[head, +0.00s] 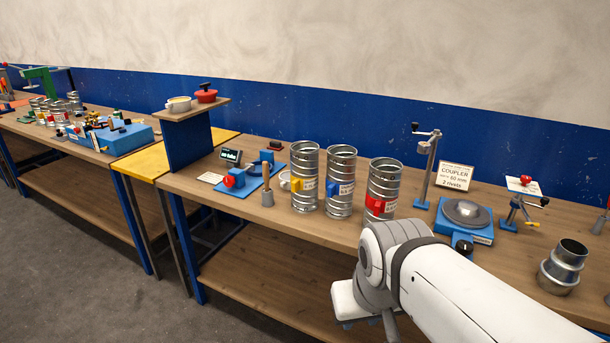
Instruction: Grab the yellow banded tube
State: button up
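Three ribbed silver spiral tubes stand upright in a row on the wooden bench in the head view. The left one is the yellow banded tube (307,162), with a yellow patch and a white label low on its side. The middle tube (340,163) has a blue patch, and the right tube (382,178) has a red one. My white and grey arm reaches in from the lower right, in front of and below the red-marked tube. The fingers of my gripper do not show.
A blue fixture (237,178) and a grey wooden-handled tool (267,190) stand left of the tubes. A blue turntable device (464,218), a crank stand (427,165) and a coupler sign (455,177) are to the right. A stepped metal fitting (563,265) sits near the front edge.

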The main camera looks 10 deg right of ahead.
aim_at(304, 154)
jog(key=u, duration=0.05)
jog(key=i, duration=1.5)
jog(key=z, duration=0.05)
